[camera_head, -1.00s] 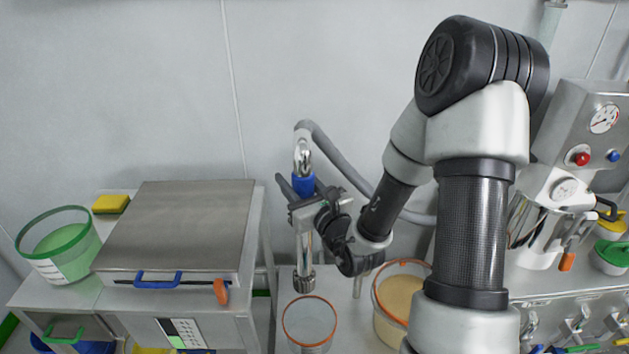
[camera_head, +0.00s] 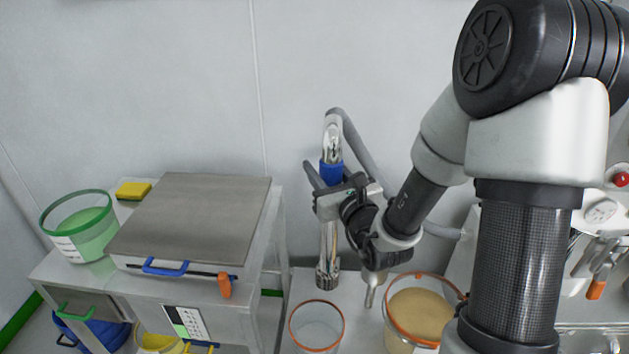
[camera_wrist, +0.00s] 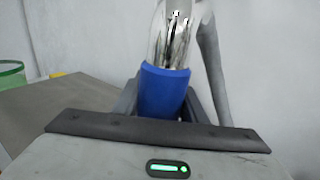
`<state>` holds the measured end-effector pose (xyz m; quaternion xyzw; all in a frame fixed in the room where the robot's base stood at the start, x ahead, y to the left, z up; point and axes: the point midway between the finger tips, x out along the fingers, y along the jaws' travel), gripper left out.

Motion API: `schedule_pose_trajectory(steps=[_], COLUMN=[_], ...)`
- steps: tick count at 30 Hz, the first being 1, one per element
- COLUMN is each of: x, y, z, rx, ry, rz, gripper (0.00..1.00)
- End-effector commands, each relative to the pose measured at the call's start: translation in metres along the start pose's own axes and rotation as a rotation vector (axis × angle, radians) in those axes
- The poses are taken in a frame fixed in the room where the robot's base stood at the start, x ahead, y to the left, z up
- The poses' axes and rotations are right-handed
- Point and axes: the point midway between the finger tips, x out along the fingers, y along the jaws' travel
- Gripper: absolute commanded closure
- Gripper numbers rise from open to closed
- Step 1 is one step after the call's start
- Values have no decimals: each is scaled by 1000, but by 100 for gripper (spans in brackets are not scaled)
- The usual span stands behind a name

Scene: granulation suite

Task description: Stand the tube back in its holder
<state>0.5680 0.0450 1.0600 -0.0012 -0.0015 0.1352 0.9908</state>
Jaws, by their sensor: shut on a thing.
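The tube is a shiny metal lance (camera_head: 328,240) with a blue grip sleeve, a bent top joined to a grey hose, and a ribbed metal foot. It is close to upright. My gripper (camera_head: 330,200) is shut on it around the blue sleeve; the wrist view shows the blue sleeve (camera_wrist: 165,92) between the fingers. The foot appears just behind an orange-rimmed clear vessel (camera_head: 316,327); I cannot tell its height above the bench. A slim metal post (camera_head: 371,290) shows below my wrist, partly hidden; I cannot tell whether it is the holder.
An orange-rimmed tub of tan powder (camera_head: 418,314) stands right of the clear vessel. A steel-topped cabinet (camera_head: 190,215) is at left with a green-rimmed tub (camera_head: 78,228) and a yellow block (camera_head: 133,190). The hose (camera_head: 362,150) hangs near the wall. Machinery stands at far right.

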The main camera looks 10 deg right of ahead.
Motion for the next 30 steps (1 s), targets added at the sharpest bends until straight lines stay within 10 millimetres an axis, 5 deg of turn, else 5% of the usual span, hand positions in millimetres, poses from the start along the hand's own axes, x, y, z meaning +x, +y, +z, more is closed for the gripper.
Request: schedule_pose_trajectory(steps=[30], x=[29], y=[-117], z=[2], rx=[1], ry=[-1], rz=[-1], gripper=[100])
